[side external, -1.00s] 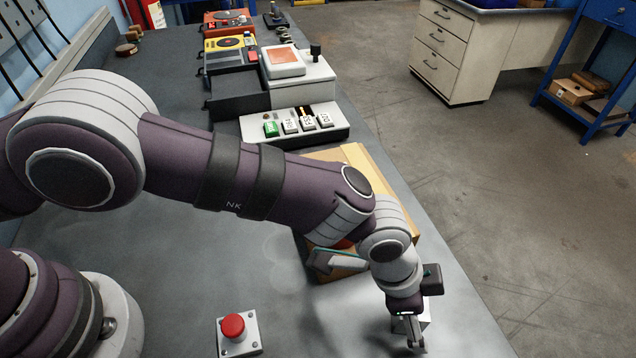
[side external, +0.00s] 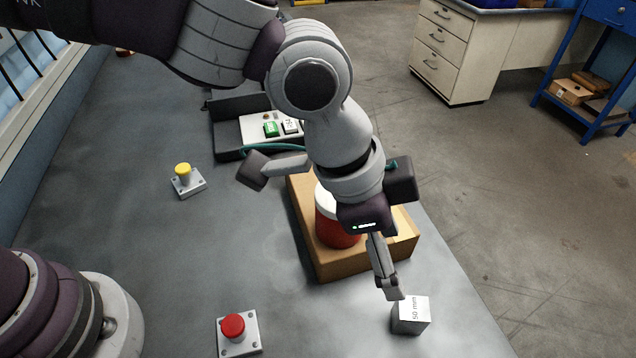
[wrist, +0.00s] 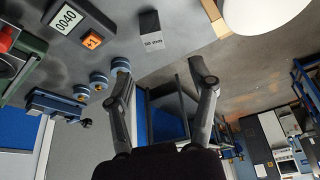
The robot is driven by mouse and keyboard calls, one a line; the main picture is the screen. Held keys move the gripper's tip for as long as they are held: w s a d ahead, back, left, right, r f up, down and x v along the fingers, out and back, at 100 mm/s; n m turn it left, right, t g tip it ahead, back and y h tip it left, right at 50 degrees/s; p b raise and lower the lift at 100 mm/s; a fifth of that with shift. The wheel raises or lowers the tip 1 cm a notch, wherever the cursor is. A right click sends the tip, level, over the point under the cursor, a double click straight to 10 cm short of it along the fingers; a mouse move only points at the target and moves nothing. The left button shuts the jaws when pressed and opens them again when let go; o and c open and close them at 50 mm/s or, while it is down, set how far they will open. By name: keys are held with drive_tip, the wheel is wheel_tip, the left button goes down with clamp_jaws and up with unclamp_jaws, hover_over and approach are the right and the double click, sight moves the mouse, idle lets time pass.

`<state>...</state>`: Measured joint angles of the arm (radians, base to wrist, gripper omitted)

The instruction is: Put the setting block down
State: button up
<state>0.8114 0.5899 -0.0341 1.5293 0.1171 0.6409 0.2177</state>
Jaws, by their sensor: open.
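The setting block (side external: 410,317), a small grey block with a white face marked "50 mm", stands on the bench near its right edge. It also shows in the wrist view (wrist: 151,34), top centre, beyond the fingertips and clear of them. My gripper (side external: 392,292) is above the block, its fingertips overlapping the block's upper left corner in the side view. In the wrist view my gripper (wrist: 158,70) has its two fingers wide apart with nothing between them.
A wooden box (side external: 350,267) with a red and white cylinder (side external: 338,228) lies behind the block. A red button (side external: 233,326) and a yellow button (side external: 184,171) are on the bench. A counter reading 0040 (wrist: 67,17) shows in the wrist view.

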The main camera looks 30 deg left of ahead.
drive_tip(key=w+a+r+n+t+y, duration=0.1)
drive_tip(key=a+r+n, duration=0.25)
drive_tip(key=a, duration=0.45)
drive_tip(key=w+a+r+n+t+y, duration=0.1)
drive_tip(key=a+r+n, duration=0.1)
drive_tip(key=a+r, duration=0.45)
drive_tip(key=s+a+n+y, duration=0.1)
drive_tip(key=s+a+n, duration=0.2)
drive_tip(key=a, duration=0.4)
drive_tip(key=s+a+f+n+t+y, duration=0.1)
drive_tip(key=s+a+n, duration=0.3)
drive_tip(key=a, duration=0.3)
drive_tip(key=shift+s+a+f+t, duration=0.2)
drive_tip(key=shift+s+f+t, duration=0.1)
drive_tip(key=shift+s, duration=0.3)
drive_tip(key=shift+n, duration=0.25)
